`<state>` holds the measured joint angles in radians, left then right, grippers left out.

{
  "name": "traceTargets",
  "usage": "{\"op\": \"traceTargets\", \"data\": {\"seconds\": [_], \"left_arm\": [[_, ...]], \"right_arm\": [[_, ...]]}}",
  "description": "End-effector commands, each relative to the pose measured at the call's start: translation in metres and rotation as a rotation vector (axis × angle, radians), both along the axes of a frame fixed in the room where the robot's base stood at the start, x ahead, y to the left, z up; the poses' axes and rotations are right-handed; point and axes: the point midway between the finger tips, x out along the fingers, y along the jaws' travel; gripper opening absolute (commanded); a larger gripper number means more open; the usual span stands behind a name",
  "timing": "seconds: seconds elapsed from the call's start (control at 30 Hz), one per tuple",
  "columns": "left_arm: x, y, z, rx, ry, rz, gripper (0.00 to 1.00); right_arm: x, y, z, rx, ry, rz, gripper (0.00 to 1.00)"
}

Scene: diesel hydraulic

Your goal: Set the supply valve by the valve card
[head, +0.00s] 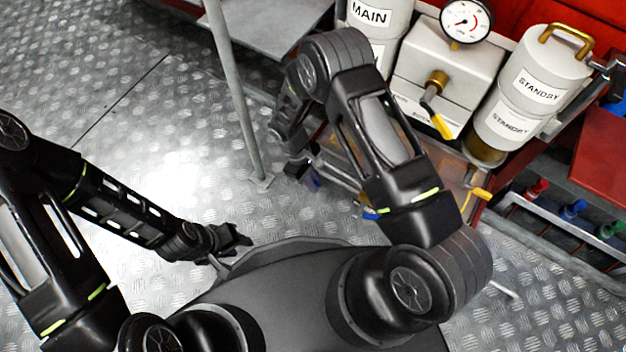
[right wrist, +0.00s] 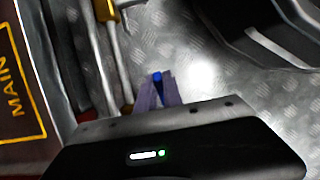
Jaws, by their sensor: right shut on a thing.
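The grey valve box (head: 445,68) stands between the MAIN canister (head: 378,18) and the STANDBY canister (head: 540,85). A brass valve with a yellow lever (head: 440,122) is on its front, the lever pointing down and right. A round gauge (head: 466,20) sits on top. No valve card can be made out. My right gripper (head: 314,181) is low, left of the box, partly hidden by my arm. In the right wrist view its fingers (right wrist: 157,90) are shut on a small blue thing (right wrist: 157,77). My left gripper (head: 236,240) is above the floor; its opening is unclear.
A rack at the right holds red (head: 537,188), blue (head: 573,209) and green (head: 611,229) handles. A grey upright post (head: 236,90) stands left of my right arm. The metal floor at the left is mostly clear. A MAIN label (right wrist: 18,90) shows in the wrist view.

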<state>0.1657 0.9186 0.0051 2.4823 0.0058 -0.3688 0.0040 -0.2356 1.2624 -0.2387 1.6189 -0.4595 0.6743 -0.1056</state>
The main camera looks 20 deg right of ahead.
Motion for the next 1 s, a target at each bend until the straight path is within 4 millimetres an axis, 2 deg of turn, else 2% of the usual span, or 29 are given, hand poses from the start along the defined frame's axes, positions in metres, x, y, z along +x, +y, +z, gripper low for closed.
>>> {"op": "traceTargets", "data": {"seconds": [0.33,0.7,1.0], "left_arm": [[-0.002,0.000,0.012,-0.002,0.005,-0.003,0.36],[-0.001,0.000,0.001,0.000,0.001,0.000,0.36],[0.001,0.000,-0.004,0.001,-0.003,0.001,0.36]], "right_arm": [[-0.009,-0.007,-0.011,0.138,-0.164,-0.002,0.00],[-0.015,-0.012,-0.032,0.301,-0.360,-0.002,0.00],[-0.016,-0.013,-0.037,0.356,-0.427,-0.001,0.00]]}}
